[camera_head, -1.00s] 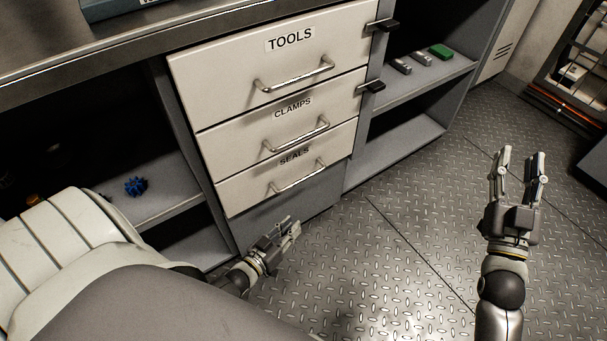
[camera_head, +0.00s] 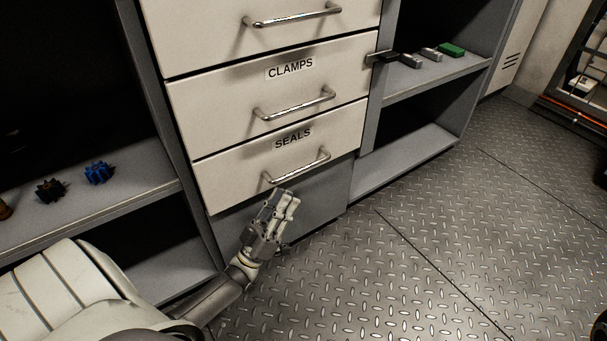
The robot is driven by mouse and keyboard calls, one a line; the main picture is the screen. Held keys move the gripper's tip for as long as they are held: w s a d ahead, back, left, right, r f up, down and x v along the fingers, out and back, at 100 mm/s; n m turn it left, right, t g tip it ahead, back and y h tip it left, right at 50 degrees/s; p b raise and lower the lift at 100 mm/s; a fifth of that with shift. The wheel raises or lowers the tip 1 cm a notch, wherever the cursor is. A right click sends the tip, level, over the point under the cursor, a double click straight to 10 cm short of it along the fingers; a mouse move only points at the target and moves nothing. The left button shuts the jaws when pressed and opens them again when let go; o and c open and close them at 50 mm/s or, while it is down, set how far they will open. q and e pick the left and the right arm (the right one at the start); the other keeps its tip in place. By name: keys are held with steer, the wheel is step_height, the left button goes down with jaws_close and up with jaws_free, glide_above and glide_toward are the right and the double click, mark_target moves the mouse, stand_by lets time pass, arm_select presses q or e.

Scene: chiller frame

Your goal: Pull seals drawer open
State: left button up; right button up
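The seals drawer (camera_head: 236,176) is the lowest white drawer of the unit, marked SEALS. Its front looks flush with the drawer above, so it appears shut. Its metal bar handle (camera_head: 298,168) runs across the front. My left gripper (camera_head: 282,194) is just below and in front of this handle, fingers pointing up toward it. The two fingers look apart and nothing shows between them. I cannot tell whether the fingertips touch the handle or drawer edge. My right gripper is out of view.
The clamps drawer (camera_head: 215,102) sits directly above, with its own handle (camera_head: 294,104). Side shelves hold a blue gear (camera_head: 99,173), a dark gear (camera_head: 50,190) and a green block (camera_head: 452,50). The plate floor (camera_head: 400,265) is clear.

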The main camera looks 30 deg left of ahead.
mark_target(303, 169)
arm_select(q)
steer(key=b+x, duration=0.1)
steer(key=x, duration=0.8)
steer(key=shift+w+r+b, duration=0.15)
steer(key=shift+w+b, duration=0.05)
steer(key=shift+b, duration=0.1)
jaws_close()
